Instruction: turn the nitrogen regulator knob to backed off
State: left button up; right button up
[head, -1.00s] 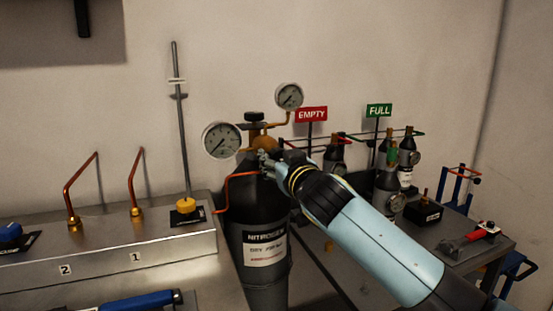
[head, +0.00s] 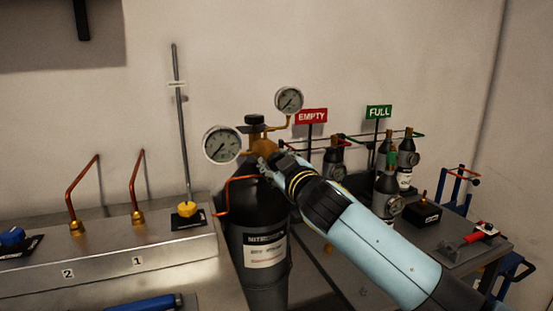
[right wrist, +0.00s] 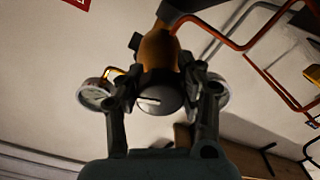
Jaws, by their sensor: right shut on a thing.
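The nitrogen cylinder (head: 262,220) is black with a white label and stands upright at the bench end. Its brass regulator (head: 263,143) carries two round white gauges, one at the left (head: 221,144) and one higher at the right (head: 289,100). My right gripper (head: 265,167) reaches the regulator's front from the lower right. In the right wrist view the grey round regulator knob (right wrist: 158,97), with a pale line across its face, sits between my right gripper's fingers (right wrist: 158,88), which are shut on it. The head view hides the knob behind the gripper. My left gripper is out of view.
A metal bench with copper tubes (head: 139,185) and a yellow knob (head: 187,209) lies left of the cylinder. To the right, small cylinders (head: 386,190) stand near red EMPTY (head: 311,116) and green FULL (head: 379,111) signs. An orange hose (head: 229,190) runs close beside the gripper.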

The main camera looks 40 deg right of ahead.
jog(key=n+p, duration=0.2)
jog(key=n, duration=0.5)
jog(key=shift+s+p, duration=0.1)
jog(key=shift+p, duration=0.3)
jog(key=n+p, duration=0.1)
jog(key=n, duration=0.3)
jog(key=shift+n, duration=0.3)
jog(key=shift+n+p, duration=0.7)
jog(key=shift+n, duration=0.8)
jog(key=o, duration=1.2)
jog(key=shift+r, duration=0.1)
jog(key=shift+o, duration=0.2)
jog(key=shift+s, duration=0.1)
